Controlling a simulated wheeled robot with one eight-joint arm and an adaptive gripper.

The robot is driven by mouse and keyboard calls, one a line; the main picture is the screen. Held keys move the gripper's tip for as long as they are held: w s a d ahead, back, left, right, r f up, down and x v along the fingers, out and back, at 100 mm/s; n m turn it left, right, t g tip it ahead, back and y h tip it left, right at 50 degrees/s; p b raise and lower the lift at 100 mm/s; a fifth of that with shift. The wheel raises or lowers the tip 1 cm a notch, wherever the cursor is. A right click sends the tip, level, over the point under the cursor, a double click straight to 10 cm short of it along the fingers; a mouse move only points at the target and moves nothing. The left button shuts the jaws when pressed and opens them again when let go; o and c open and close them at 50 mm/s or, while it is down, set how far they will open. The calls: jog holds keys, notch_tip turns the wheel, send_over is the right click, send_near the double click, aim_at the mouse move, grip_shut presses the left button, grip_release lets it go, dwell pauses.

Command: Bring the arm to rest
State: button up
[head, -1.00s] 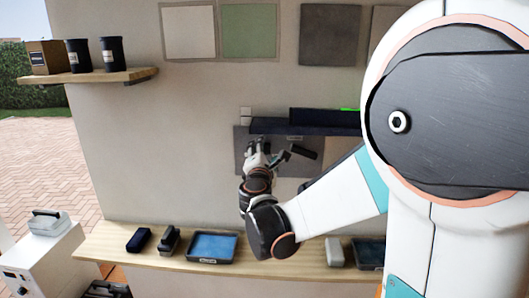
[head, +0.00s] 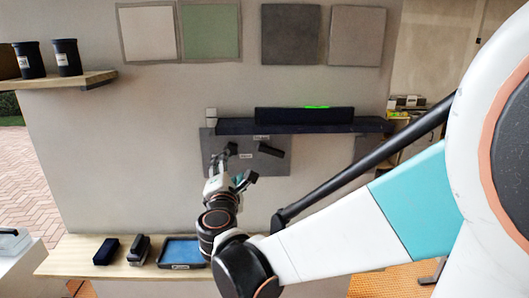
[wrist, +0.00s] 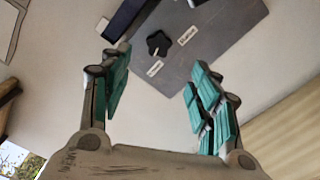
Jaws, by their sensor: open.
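My arm stretches from the right across the head view. My gripper (head: 239,164) is open and stands in front of the wall, just before the grey panel (head: 219,160). In the wrist view its two teal-padded fingers (wrist: 160,72) are spread wide with nothing between them. The grey panel (wrist: 225,60) lies beyond the fingertips there and carries a black knob (wrist: 158,43) and small labels. In the head view a dark lever (head: 271,150) sits on the panel, clear of the gripper. Part of the panel's lower left is hidden by the gripper.
A dark ledge (head: 230,125) above the panel bears a dark bar with a green light (head: 317,107). Square tiles (head: 210,33) hang higher up. A wooden counter (head: 62,261) below holds a blue tray (head: 181,252) and small tools. A shelf with black cups (head: 68,57) is at left.

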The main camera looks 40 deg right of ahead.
jog(key=s+a+f+m+g+y+b, duration=0.3)
jog(key=s+f+m+b, duration=0.1)
jog(key=s+f+m, duration=0.4)
jog(key=s+a+f+m+g+y+b, duration=0.25)
jog(key=s+f+m+g+b, duration=0.2)
jog(key=s+f, duration=0.4)
jog(key=s+a+f+m+y+b, duration=0.2)
jog(key=s+a+f+m+y, duration=0.2)
jog(key=a, duration=0.3)
jog(key=shift+s+a+f, duration=0.3)
jog(key=shift+s+f, duration=0.05)
jog(key=shift+f, duration=0.3)
jog(key=shift+m+y, duration=0.25)
